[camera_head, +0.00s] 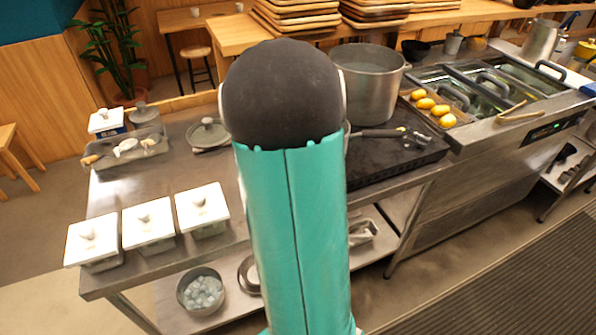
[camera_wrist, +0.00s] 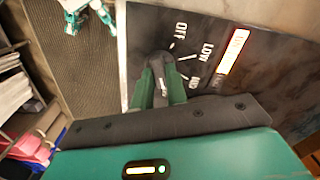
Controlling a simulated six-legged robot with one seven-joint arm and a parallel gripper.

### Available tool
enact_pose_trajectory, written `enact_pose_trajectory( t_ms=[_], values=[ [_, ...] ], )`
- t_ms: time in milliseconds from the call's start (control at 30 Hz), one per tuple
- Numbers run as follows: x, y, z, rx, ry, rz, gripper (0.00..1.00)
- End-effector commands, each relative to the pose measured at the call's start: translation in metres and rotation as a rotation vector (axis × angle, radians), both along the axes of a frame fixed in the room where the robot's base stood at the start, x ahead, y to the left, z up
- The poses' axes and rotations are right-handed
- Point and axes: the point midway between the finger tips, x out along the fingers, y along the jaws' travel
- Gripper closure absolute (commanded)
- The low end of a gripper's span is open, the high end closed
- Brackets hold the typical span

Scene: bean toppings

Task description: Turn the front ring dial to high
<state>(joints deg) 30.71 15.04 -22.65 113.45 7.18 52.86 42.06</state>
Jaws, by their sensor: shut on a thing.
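In the wrist view, a grey dial (camera_wrist: 160,63) stands out from a dark panel (camera_wrist: 270,85). White labels beside it read OFF, LOW and what looks like MID, with short white lines. No label reading high can be made out. My gripper (camera_wrist: 161,85) has its green fingers on either side of the dial and is shut on it. The fingers hide part of the dial, so its exact setting cannot be told. In the head view my teal arm fills the middle, and neither the gripper nor the dial shows.
A bright orange-edged strip (camera_wrist: 234,52) glows on the panel. In the head view, a large pot (camera_head: 368,85) stands on the dark stove top (camera_head: 385,160) behind my arm. White-lidded containers (camera_head: 148,222) line the counter at left. Striped floor (camera_head: 480,280) is clear at front right.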

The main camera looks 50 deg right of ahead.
Motion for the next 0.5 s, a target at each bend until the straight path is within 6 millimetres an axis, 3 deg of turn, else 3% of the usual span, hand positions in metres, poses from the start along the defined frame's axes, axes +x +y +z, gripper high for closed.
enact_pose_trajectory(
  t_ms=[33, 100, 133, 500],
  values=[
    [0.0002, -0.0007, 0.0009, -0.001, -0.002, -0.002, 0.80],
    [0.0001, -0.0006, 0.0008, -0.001, -0.002, -0.002, 0.66],
    [0.0001, -0.0005, 0.0007, -0.001, -0.002, -0.002, 0.64],
    [0.0004, -0.0004, 0.0060, -0.001, -0.002, 0.000, 0.64]
  ],
)
